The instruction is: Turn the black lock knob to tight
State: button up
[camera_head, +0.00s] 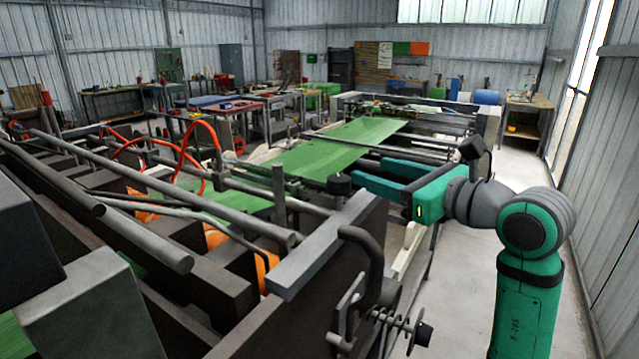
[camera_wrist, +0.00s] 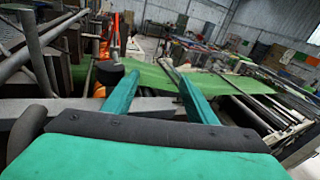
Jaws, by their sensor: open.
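The black lock knob (camera_head: 340,184) is a short round cap standing upright at the far end of the grey beam on the machine's near side frame. My gripper (camera_head: 374,175), with two green fingers, is open and empty just right of the knob, the fingers pointing left. In the wrist view the knob (camera_wrist: 108,73) shows beside the left finger, outside the gap between the fingers (camera_wrist: 156,80). I see no contact, though the closeness makes this hard to tell. No tight mark is readable on the knob.
The grey beam (camera_head: 322,245) and a bent dark handle (camera_head: 372,262) lie close to the knob. A rod with a spring and black end (camera_head: 424,334) sticks out below. Green sheet (camera_head: 325,150) runs along the machine. The floor (camera_head: 470,270) at right is clear.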

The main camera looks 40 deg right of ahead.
aim_at(339, 183)
jog(key=w+a+n+g+y, duration=0.1)
jog(key=w+a+n+y, duration=0.2)
jog(key=a+y, duration=0.2)
jog(key=w+a+f+n+g+y, duration=0.1)
jog(key=w+a+n+g+y, duration=0.1)
jog(key=y, duration=0.5)
jog(key=w+a+n, duration=0.1)
jog(key=a, duration=0.1)
jog(key=shift+a+n+y, duration=0.4)
jog(key=c, duration=1.1)
